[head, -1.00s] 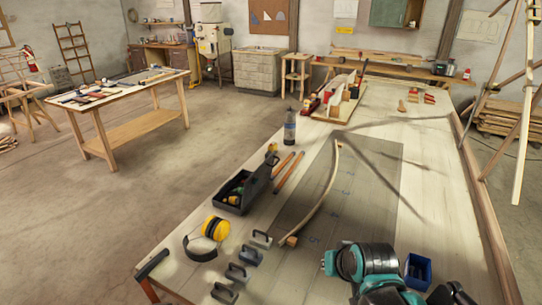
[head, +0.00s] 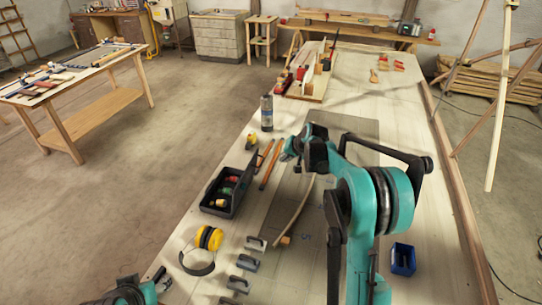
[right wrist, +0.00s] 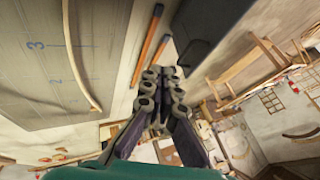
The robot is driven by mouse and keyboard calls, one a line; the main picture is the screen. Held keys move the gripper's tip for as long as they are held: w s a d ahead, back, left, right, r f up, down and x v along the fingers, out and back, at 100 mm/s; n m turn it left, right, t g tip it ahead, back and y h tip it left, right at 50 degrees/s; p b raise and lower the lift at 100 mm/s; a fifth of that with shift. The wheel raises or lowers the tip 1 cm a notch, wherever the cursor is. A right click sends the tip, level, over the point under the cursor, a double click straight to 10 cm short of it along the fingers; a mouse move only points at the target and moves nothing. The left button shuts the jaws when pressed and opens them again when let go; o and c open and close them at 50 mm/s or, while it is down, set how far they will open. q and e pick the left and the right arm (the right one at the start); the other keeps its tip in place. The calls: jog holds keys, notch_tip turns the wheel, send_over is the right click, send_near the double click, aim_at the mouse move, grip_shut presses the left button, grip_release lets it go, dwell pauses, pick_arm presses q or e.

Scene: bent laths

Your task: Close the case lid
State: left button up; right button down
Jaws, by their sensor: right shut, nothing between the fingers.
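The dark case (head: 222,207) stands on the long workbench, left of the two orange-brown sticks, with small coloured things inside. Its lid (head: 249,166) is raised on the right side, so the case is open. My right gripper (head: 284,153) is to the right of the lid, above the far ends of the sticks. In the right wrist view the right gripper (right wrist: 166,72) is shut and empty, with a dark panel, probably the lid (right wrist: 208,25), just beyond its tips. I cannot tell whether they touch.
Yellow ear defenders (head: 208,239) and several small grey blocks with handles lie in front of the case. A bottle (head: 267,112) stands behind it. A bent lath (head: 294,215) lies right of the sticks. A blue bin (head: 403,259) is at the right.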

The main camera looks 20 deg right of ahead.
pick_arm(q)
jog(key=shift+f, duration=0.15)
pick_arm(e)
jog(key=w+a+f, duration=0.4)
jog(key=w+f, duration=0.3)
jog(key=shift+w+a+f, duration=0.25)
jog(key=shift+a, duration=0.15)
jog(key=shift+a+r, duration=0.1)
jog(key=shift+r, duration=0.05)
